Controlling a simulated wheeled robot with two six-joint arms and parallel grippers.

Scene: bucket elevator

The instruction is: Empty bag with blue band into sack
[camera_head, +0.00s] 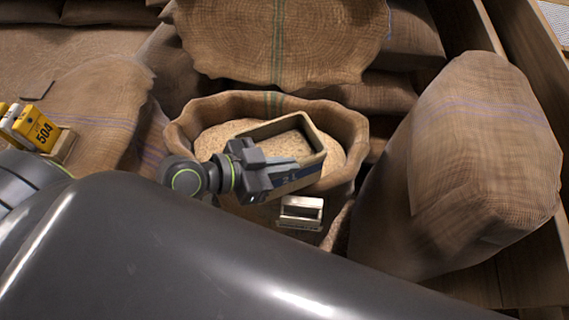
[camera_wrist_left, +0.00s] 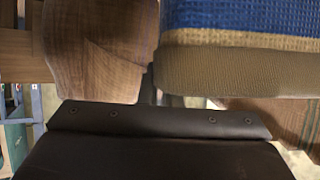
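The bag with the blue band (camera_head: 311,174) is a tan, box-shaped bag with a dark blue side. My left gripper (camera_head: 262,172) is at its near left side and appears shut on it. The bag is tilted above the open sack (camera_head: 352,130), with its rectangular mouth showing. In the left wrist view the blue-banded cloth (camera_wrist_left: 240,65) fills the upper right, close to the dark gripper body; the fingertips are not clear there. The sack is burlap with a rolled rim and pale grain inside. My right gripper is not in view.
Full burlap sacks stand close on the right (camera_head: 475,160), left (camera_head: 95,105) and behind. A raised burlap flap (camera_head: 280,45) stands behind the open sack. A small pale frame (camera_head: 301,212) is at its front. Yellow 504 box (camera_head: 38,128) at far left.

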